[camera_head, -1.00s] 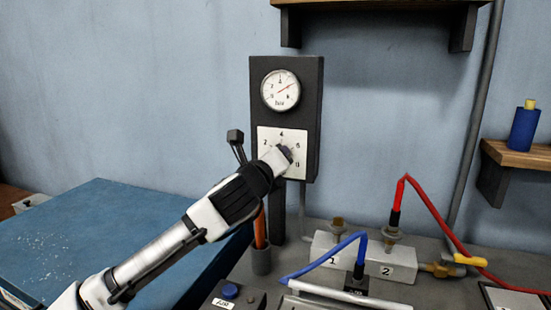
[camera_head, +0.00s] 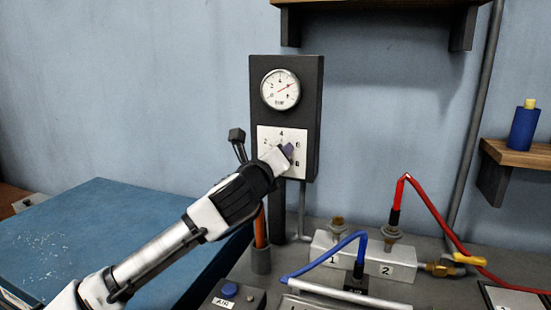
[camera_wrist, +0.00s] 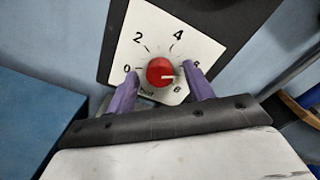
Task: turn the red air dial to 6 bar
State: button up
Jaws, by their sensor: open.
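The red dial (camera_wrist: 160,71) sits on a white plate (camera_wrist: 150,28) marked 0 to 8. My gripper (camera_wrist: 164,76) is open, with one purple finger on each side of the dial. I cannot tell whether either finger touches it. In the head view the gripper hides the dial, and the plate (camera_head: 264,137) shows around it. Above, the round gauge (camera_head: 280,90) has its red needle pointing up and right.
A grey panel (camera_head: 314,85) holds the gauge and plate. Below right are a valve block (camera_head: 325,248) and blue (camera_head: 325,258) and red (camera_head: 430,205) hoses. A blue table (camera_head: 110,225) lies left. The wall area right of the panel is clear.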

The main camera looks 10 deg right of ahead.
jog(key=b+v, duration=0.3)
jog(key=v, duration=1.1)
